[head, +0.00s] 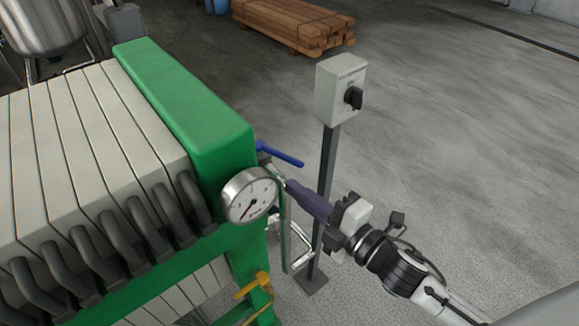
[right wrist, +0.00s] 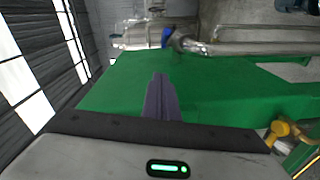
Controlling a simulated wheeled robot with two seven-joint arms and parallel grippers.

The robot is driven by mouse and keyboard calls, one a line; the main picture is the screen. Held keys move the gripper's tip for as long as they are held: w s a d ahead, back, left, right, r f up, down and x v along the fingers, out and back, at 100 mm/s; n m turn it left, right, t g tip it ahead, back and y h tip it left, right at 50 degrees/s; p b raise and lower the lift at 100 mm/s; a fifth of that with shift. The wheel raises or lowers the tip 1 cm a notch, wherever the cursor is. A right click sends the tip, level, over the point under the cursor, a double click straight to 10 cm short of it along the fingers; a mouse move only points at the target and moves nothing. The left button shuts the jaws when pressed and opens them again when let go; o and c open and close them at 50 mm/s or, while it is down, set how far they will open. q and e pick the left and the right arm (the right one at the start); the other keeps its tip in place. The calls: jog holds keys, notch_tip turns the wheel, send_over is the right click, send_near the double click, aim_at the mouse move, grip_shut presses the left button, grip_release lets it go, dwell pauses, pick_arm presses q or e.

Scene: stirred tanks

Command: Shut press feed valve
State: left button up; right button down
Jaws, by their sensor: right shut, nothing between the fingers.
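A blue lever handle (head: 280,154) sticks out to the right from pipework at the end of the green filter press (head: 190,95). In the right wrist view a small blue part (right wrist: 166,38) shows beside the metal pipe. A yellow valve handle (head: 252,286) sits lower on the press, and it also shows at the right of the wrist view (right wrist: 281,130). My right gripper (head: 290,184) is shut and empty, its dark fingers pointing at the pipework just below the blue lever. I see a gap between fingers and lever. My left gripper is out of view.
A round pressure gauge (head: 249,195) sits left of my right fingertips. A grey switch box (head: 340,88) on a dark post (head: 327,165) stands close behind my right gripper. Stacked timber (head: 295,24) lies at the back. The floor to the right is open.

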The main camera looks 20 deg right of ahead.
aim_at(281, 156)
jog(key=w, duration=0.4)
jog(key=w+f, duration=0.1)
jog(key=w, duration=0.2)
jog(key=shift+w+p, duration=0.1)
jog(key=shift+p, duration=0.2)
jog(key=shift+w+d, duration=0.25)
jog(key=shift+d, duration=0.1)
jog(key=shift+d, duration=0.15)
